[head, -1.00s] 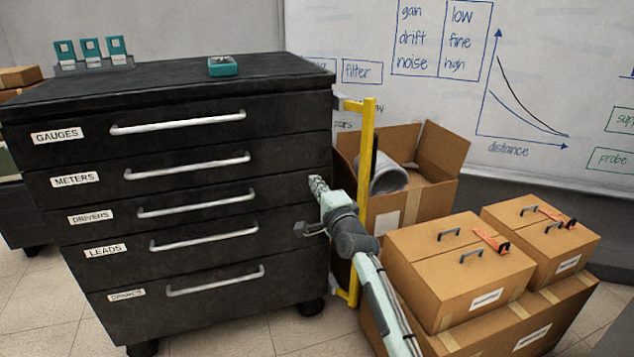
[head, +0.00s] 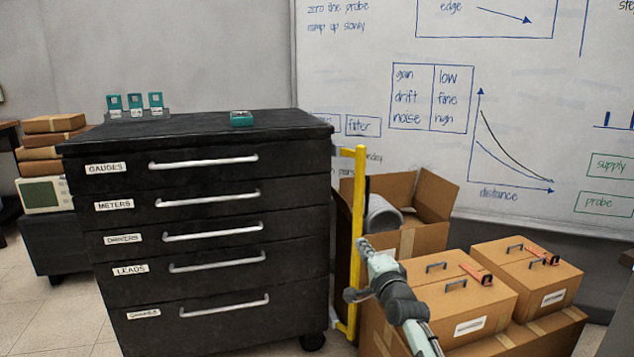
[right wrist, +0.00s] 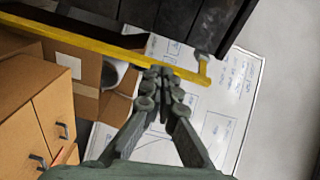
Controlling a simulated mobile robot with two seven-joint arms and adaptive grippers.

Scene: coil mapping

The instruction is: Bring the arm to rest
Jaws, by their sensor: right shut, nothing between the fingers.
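My right arm comes in from the lower right of the head view, in front of the cardboard boxes. My right gripper (head: 362,247) is shut and empty. In the head view it overlaps the yellow upright frame beside the drawer cabinet; I cannot tell whether it touches. In the right wrist view the fingers (right wrist: 160,72) meet at their tips near a yellow bar (right wrist: 110,48). My left gripper is in neither view.
A black drawer cabinet (head: 205,240) stands left, its drawers closed. The yellow frame (head: 358,200) is at its right. An open carton (head: 425,195) stands behind, and brown cases (head: 460,290) sit on a box at right. Floor (head: 40,300) shows at lower left.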

